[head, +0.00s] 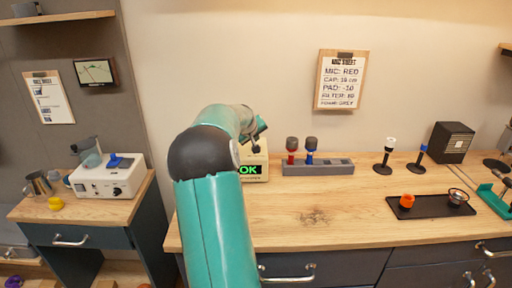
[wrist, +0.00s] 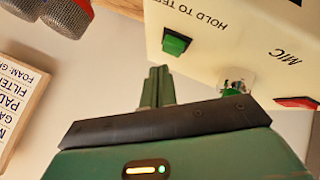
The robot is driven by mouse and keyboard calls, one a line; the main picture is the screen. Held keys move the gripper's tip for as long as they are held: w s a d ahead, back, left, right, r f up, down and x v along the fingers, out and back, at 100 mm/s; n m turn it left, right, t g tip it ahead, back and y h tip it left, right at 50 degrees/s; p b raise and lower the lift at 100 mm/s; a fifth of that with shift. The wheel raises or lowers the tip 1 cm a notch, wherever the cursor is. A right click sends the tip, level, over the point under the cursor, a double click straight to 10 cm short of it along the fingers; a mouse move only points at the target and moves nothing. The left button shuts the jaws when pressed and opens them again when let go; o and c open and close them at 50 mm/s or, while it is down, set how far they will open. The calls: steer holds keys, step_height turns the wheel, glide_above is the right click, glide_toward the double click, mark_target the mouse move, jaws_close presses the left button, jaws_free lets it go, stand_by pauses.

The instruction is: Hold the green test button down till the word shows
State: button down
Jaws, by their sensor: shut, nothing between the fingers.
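The tester is a cream box (head: 262,171), partly hidden behind my arm in the head view. Its dark display (head: 248,170) shows "OK" in green letters. In the wrist view the box front (wrist: 245,45) appears upside down, with the words "HOLD TO TEST" and "MIC". The green test button (wrist: 176,43) is on this face beside the words. My gripper (wrist: 157,70) is shut and empty, its fingertips just below the button in the picture. A small gap seems to show between tips and button. In the head view my gripper (head: 257,130) is above the box.
A grey holder (head: 320,169) with a red and a blue microphone stands right of the tester. A note board (head: 341,80) hangs above. A dark tray (head: 430,206) lies at the right. The wooden bench top (head: 320,215) is clear in front. A red part (wrist: 298,102) shows on the box.

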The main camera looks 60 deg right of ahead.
steer(key=shift+r, duration=2.3)
steer(key=w+a+r+n+t+y, duration=0.1)
steer(key=w+a+r+y, duration=0.15)
steer(key=a, duration=1.05)
steer(key=w+a+r+n+t+y, duration=0.1)
steer(key=w+a+t, duration=0.15)
steer(key=a, duration=1.15)
steer(key=w+a+r+n+t+y, duration=0.15)
steer(key=w+a, duration=0.25)
steer(key=a, duration=0.9)
steer(key=s+a+f+n+y, duration=0.1)
steer(key=s+a+f, duration=0.1)
steer(key=s+a, duration=0.3)
steer(key=s+a+f+n+y, duration=0.1)
steer(key=s+a, duration=0.4)
steer(key=a, duration=0.8)
steer(key=s+a+f+n+y, duration=0.1)
steer(key=s+a+f+y, duration=0.1)
steer(key=s+a, duration=0.3)
steer(key=a+f, duration=0.1)
steer(key=a, duration=0.3)
steer(key=shift+g, duration=0.4)
